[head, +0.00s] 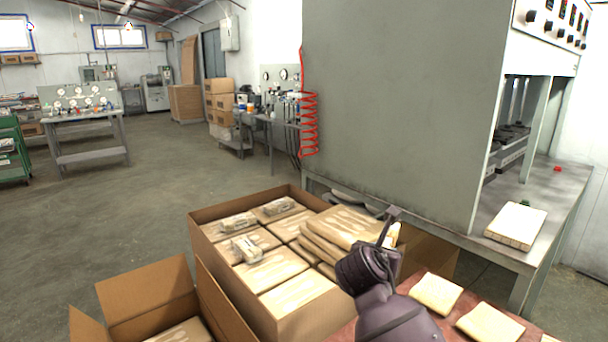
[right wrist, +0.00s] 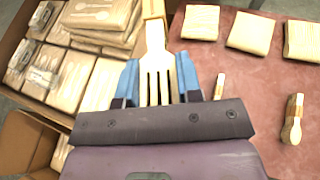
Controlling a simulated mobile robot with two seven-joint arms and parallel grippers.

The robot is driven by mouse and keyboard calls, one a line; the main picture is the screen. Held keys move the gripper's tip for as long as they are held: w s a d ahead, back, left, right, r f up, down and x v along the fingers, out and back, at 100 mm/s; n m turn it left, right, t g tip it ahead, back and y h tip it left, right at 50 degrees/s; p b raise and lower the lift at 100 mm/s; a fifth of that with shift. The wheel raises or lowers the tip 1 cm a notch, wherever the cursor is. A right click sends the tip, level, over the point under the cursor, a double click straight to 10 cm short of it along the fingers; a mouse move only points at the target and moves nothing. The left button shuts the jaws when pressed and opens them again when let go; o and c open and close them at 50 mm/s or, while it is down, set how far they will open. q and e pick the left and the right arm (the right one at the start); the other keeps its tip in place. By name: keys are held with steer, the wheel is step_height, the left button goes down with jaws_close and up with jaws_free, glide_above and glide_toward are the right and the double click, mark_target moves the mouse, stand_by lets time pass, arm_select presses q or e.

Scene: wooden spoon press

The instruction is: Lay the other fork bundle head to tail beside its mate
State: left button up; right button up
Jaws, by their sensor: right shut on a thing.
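My right gripper (right wrist: 160,82) is shut on a wooden fork bundle (right wrist: 156,42), with its blue fingers on either side of the tines. The bundle points away from me, with an orange-yellow band near its far end. In the head view the right gripper (head: 392,218) is at the box's right edge, and a pale bit of the bundle (head: 393,236) shows beside it. Two slim wooden bundles, one short and narrow (right wrist: 219,86) and one with a rounded end (right wrist: 293,120), lie on the reddish tabletop (right wrist: 255,85). I cannot tell which is the mate. My left gripper is out of view.
A large carton (head: 203,240) holds brown printed packs, some with clear-wrapped cutlery on top. Several pale folded pads (right wrist: 249,33) lie along the tabletop's far side. An open carton (head: 146,290) stands front left. A grey press (head: 395,100) stands behind. Tabletop between the small bundles is clear.

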steer(key=s+r+n+t+y+p, duration=0.1)
steer(key=s+r+n+y, duration=0.1)
steer(key=s+r, duration=0.35)
arm_select(q)
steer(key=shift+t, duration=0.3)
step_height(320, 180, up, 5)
steer(key=p, duration=0.4)
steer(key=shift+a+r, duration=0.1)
arm_select(e)
steer(key=s+d+f+n+y, duration=0.1)
steer(key=s+f+n+y, duration=0.1)
steer(key=s, duration=0.8)
steer(key=s+d+f+n+y, duration=0.2)
steer(key=s+f, duration=0.2)
steer(key=s, duration=0.6)
steer(key=shift+s+d+t+y, duration=0.25)
steer(key=shift+s+t+y, duration=0.1)
steer(key=shift+t+y, duration=0.05)
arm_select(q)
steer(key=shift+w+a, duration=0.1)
arm_select(e)
steer(key=shift+a, duration=0.1)
